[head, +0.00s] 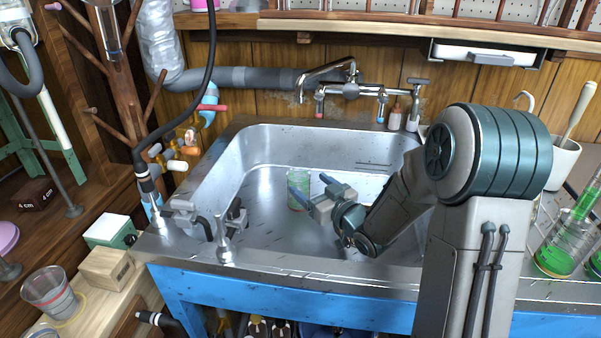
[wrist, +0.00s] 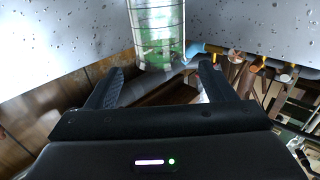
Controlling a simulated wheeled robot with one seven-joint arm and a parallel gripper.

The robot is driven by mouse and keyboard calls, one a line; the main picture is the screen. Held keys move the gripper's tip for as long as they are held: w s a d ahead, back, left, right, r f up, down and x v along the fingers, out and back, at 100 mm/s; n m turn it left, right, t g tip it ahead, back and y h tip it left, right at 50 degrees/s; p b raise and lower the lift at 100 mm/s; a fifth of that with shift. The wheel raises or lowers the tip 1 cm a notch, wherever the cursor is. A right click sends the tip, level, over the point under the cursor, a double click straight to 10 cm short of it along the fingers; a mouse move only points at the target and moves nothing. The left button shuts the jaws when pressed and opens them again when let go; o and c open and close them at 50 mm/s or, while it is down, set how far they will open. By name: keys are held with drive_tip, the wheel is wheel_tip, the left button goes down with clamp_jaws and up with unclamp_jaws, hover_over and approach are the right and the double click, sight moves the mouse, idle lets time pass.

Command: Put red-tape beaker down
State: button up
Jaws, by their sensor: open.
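A clear glass beaker with a green tint and pale lines (head: 298,176) stands upright in the steel sink basin (head: 262,225). It also shows at the top of the wrist view (wrist: 157,32), just beyond my fingertips and roughly centred between them. I cannot make out red tape on it. My gripper (head: 308,184) is open and empty, low in the basin beside this beaker; the fingers spread apart in the wrist view (wrist: 160,74). In the head view the left finger partly covers the beaker. Another beaker, with a reddish band (head: 48,288), stands on the wooden bench at lower left.
A faucet (head: 335,75) rises behind the sink. Metal fittings (head: 224,250) stand on the sink's front left rim. A wooden block (head: 106,268) and a green-white box (head: 110,230) sit at left. Glassware with green liquid (head: 565,250) stands at right. The basin floor is otherwise clear.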

drive_tip(key=shift+p+v, duration=0.3)
drive_tip(key=shift+v, duration=1.95)
drive_tip(key=shift+r, duration=0.15)
